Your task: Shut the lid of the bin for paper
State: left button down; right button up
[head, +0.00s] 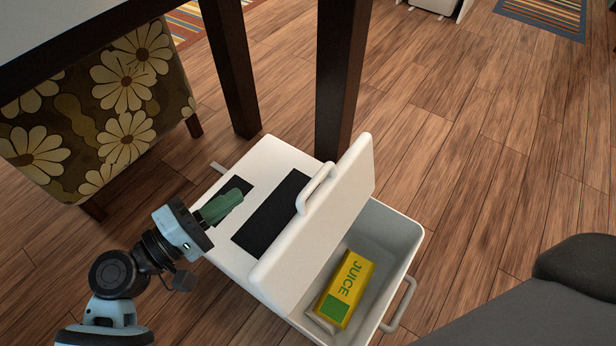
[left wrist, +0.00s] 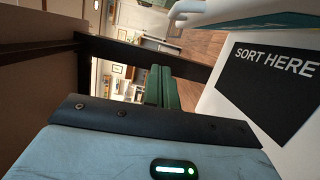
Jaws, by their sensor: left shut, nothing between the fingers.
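A white bin (head: 278,149) stands on the wood floor with its lid (head: 342,200) raised and tilted. The lid has a white handle (head: 316,188) on its left-hand face. The right compartment (head: 397,236) is open, and a yellow juice carton (head: 347,287) lies in it. No label for paper is readable. In the left wrist view, a black panel (left wrist: 270,85) on a white surface reads "SORT HERE". My left gripper (head: 237,196), with green fingers, is shut and empty over the bin's left part, left of the lid. Its fingers also show in the left wrist view (left wrist: 160,88). My right gripper is out of view.
A dark table leg (head: 341,80) stands close behind the bin, and another leg (head: 232,70) is farther left. A flower-patterned chair (head: 110,105) is at the left. A second handle (head: 401,306) sticks out at the bin's right side.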

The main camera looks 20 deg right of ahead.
pick_arm(q)
jog(key=shift+w+d+f, duration=0.15)
jog(key=shift+d+f, duration=0.15)
jog(key=shift+f, duration=0.35)
jog(key=d+b, duration=0.3)
jog(key=d, duration=0.8)
jog(key=shift+d+r, duration=0.2)
jog(key=shift+d, duration=0.1)
